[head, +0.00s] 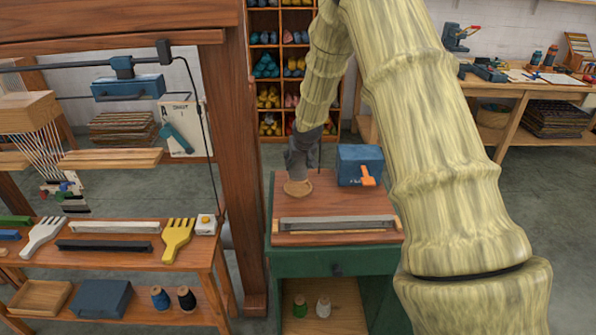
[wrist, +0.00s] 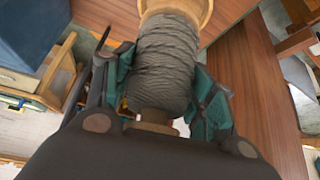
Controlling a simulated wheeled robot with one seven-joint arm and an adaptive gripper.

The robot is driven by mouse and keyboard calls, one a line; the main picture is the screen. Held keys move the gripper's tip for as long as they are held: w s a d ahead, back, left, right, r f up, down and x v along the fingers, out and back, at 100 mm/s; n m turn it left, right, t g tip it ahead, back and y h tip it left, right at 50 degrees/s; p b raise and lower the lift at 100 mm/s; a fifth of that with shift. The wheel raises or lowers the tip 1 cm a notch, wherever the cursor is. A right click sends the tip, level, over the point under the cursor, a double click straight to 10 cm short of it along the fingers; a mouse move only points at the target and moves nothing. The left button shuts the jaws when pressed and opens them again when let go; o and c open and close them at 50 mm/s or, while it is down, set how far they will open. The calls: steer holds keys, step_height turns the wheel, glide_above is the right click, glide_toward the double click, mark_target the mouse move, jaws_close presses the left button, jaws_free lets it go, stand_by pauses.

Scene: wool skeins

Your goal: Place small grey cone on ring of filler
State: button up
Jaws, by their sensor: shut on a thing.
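My gripper (head: 300,160) is over the left back part of the green cabinet's wooden top. In the wrist view its teal-padded fingers (wrist: 163,98) are shut on the small grey cone (wrist: 167,58), one on each side. The cone is wound with dark grey yarn and has a wide wooden flange at its far end. In the head view a round wooden disc (head: 298,188) shows just under my gripper, close to the top; I cannot tell whether it touches. I cannot make out a separate ring of the filler. A blue box with an orange lever (head: 360,165) stands right of my gripper.
A long grey bar in a wooden holder (head: 336,223) lies along the cabinet top's front. Green and white spools (head: 323,307) stand on the shelf below. A wooden loom post (head: 238,150) rises at the left. A bench with combs (head: 110,257) is farther left.

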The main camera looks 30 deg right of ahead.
mark_target(298, 170)
steer(key=shift+f, duration=2.3)
steer(key=shift+f, duration=0.1)
steer(key=o, duration=1.1)
steer(key=shift+o, duration=0.2)
steer(key=shift+s+r, duration=0.15)
steer(key=shift+r, duration=0.25)
steer(key=b+v, duration=0.1)
steer(key=v, duration=1)
steer(key=shift+a+r, duration=0.15)
steer(key=shift+r, duration=0.05)
steer(key=shift+s, duration=0.15)
